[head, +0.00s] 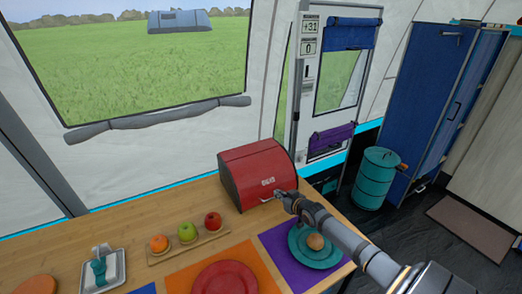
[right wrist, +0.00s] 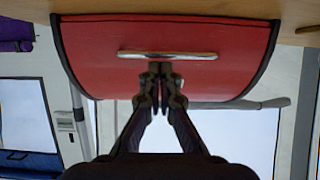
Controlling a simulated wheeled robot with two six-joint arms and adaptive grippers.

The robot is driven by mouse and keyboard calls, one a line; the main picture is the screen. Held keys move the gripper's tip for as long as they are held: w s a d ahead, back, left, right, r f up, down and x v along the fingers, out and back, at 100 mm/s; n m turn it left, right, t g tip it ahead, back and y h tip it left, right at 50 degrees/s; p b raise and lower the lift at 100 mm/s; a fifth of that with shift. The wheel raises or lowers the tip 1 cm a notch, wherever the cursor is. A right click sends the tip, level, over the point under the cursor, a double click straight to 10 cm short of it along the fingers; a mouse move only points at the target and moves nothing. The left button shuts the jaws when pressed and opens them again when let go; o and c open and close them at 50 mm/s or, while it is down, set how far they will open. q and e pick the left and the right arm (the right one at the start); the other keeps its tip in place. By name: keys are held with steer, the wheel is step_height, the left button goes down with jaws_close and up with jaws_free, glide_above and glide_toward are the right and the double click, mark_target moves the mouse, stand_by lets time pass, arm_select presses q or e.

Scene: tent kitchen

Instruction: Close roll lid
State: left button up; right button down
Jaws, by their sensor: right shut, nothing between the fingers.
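The red bread box (head: 258,173) with a roll lid stands on the wooden counter, close to the tent wall. Its red front is down and looks closed. My right gripper (head: 283,196) is at the lower front of the box, by the handle. In the right wrist view the silver handle bar (right wrist: 167,55) runs across the red lid (right wrist: 168,80), and my right gripper (right wrist: 160,85) has its fingers together right by the bar. I cannot tell whether they touch it. My left gripper is not in view.
A wooden board with fruit (head: 213,236) lies left of the box. A teal plate with a bun (head: 297,249) sits on a purple mat under my right arm. A red plate (head: 224,278) and a butter dish (head: 88,284) are nearer the front.

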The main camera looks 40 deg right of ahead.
steer(key=shift+r, duration=0.1)
step_height(320, 180, up, 10)
stand_by(0.6)
